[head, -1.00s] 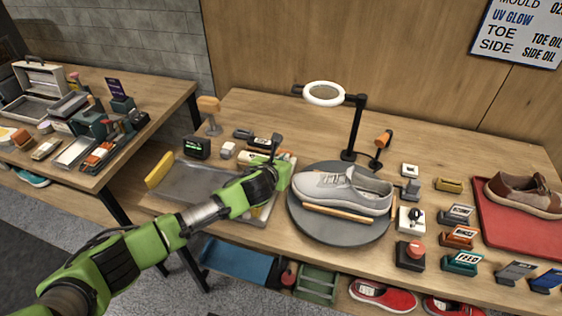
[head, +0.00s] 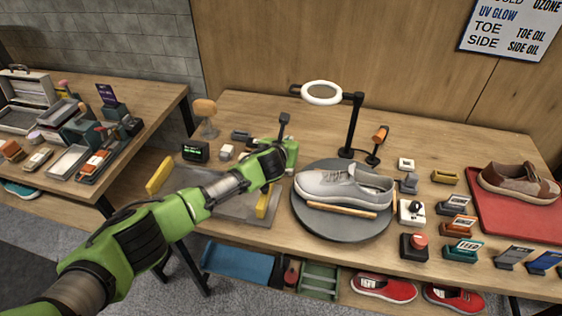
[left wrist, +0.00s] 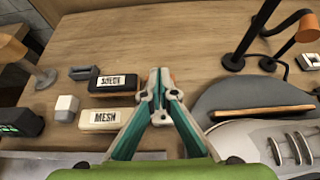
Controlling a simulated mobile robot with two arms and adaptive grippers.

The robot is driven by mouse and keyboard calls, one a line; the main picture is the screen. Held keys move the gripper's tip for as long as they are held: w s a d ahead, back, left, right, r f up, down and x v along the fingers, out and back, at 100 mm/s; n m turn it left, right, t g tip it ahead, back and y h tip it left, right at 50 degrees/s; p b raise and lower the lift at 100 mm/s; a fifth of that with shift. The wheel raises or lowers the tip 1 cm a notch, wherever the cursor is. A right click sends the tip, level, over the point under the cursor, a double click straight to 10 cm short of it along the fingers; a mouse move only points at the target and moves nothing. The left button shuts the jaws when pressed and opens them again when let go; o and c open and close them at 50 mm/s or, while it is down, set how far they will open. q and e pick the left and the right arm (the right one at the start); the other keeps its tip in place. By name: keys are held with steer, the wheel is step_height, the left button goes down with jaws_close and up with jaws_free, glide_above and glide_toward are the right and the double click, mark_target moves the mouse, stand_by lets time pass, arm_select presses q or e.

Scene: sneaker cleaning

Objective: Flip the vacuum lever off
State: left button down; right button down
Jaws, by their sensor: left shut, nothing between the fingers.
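My left gripper (head: 284,150) is over the table beside the grey turntable (head: 340,232). In the left wrist view its fingers (left wrist: 160,80) are shut with nothing between them, above bare wood right of the SUEDE block (left wrist: 113,82) and MESH block (left wrist: 110,118). In the head view its fingertips are hidden behind its green body. No label marks the vacuum lever. Candidates are a white box with a black knob or lever (head: 411,211) and a small grey device (head: 408,183), both right of the turntable and apart from the gripper. My right gripper is not in view.
A grey sneaker (head: 343,187) lies on the turntable, with a ring lamp (head: 322,93) behind. A grey tray (head: 210,197) lies under my left arm. A red button box (head: 414,247), labelled blocks and a red mat (head: 510,222) fill the right. Bare wood lies behind the gripper.

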arm_select(q)
steer(key=shift+w+d+r, duration=0.15)
steer(key=shift+w+d, duration=0.35)
steer(key=shift+w, duration=0.6)
steer(key=shift+s, duration=0.1)
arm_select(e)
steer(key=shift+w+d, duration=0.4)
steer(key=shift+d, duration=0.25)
arm_select(q)
steer(key=shift+s, duration=0.1)
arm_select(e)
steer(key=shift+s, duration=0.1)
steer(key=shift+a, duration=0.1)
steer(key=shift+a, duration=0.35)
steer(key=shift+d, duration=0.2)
